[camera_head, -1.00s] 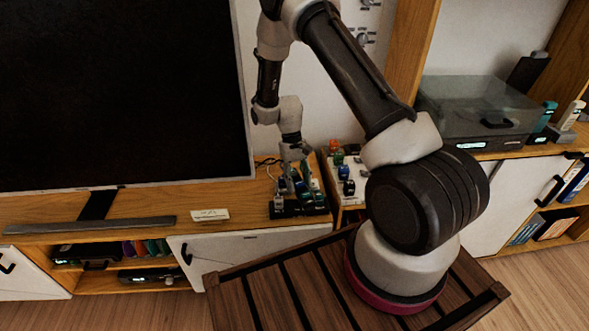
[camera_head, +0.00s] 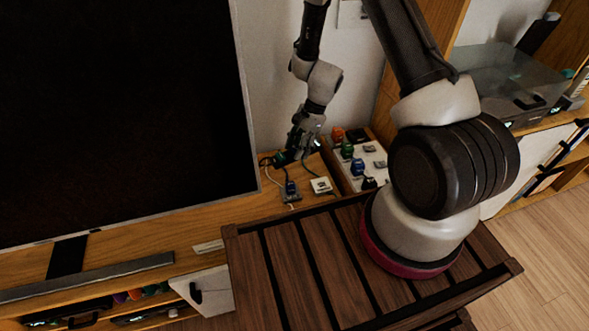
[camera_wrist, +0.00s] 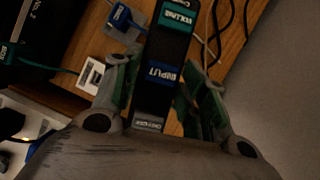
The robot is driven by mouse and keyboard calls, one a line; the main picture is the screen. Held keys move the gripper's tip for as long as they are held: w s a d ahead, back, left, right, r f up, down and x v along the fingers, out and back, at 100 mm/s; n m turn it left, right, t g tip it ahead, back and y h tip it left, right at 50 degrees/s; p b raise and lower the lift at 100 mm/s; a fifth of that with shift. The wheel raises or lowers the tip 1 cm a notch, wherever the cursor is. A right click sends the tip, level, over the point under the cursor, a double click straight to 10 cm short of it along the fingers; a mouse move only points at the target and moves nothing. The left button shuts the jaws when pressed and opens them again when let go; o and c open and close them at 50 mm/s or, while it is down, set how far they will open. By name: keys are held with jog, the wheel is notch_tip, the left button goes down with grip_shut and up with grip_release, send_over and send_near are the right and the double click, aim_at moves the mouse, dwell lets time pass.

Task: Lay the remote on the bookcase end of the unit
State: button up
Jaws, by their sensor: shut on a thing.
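The remote (camera_wrist: 158,70) is a long black bar with labelled bands; "VOLUME" and "INPUT" can be read in the wrist view. My gripper (camera_wrist: 162,92) is shut on it, with one green-padded finger on each side. In the head view my gripper (camera_head: 298,148) is over the back of the wooden unit (camera_head: 205,222), just right of the television. The remote is small and dark there, and its exact height above the wood is hard to tell. The bookcase end is not clearly identifiable; shelves with upright books (camera_head: 552,160) show at the right.
A white board with coloured knobs (camera_head: 366,160) stands right of my gripper. A blue plug (camera_head: 291,188), a white square (camera_head: 321,185) and cables lie below it. The television (camera_head: 120,110) is at left. A covered turntable (camera_head: 505,85) stands at right, beyond a wooden upright.

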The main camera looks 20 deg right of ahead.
jog(key=m, duration=0.1)
jog(key=m+t, duration=0.1)
jog(key=m, duration=0.1)
jog(key=shift+w+a+r, duration=0.1)
jog(key=shift+w+r, duration=0.1)
jog(key=shift+w, duration=0.2)
jog(key=m, duration=0.1)
jog(key=m+t, duration=0.1)
jog(key=m, duration=0.1)
jog(key=shift+w+r, duration=0.15)
jog(key=shift+w, duration=0.2)
jog(key=shift+m+t, duration=0.3)
jog(key=shift+m, duration=0.2)
notch_tip(320, 180, down, 10)
jog(key=shift+w+r, duration=0.1)
jog(key=o, duration=1.2)
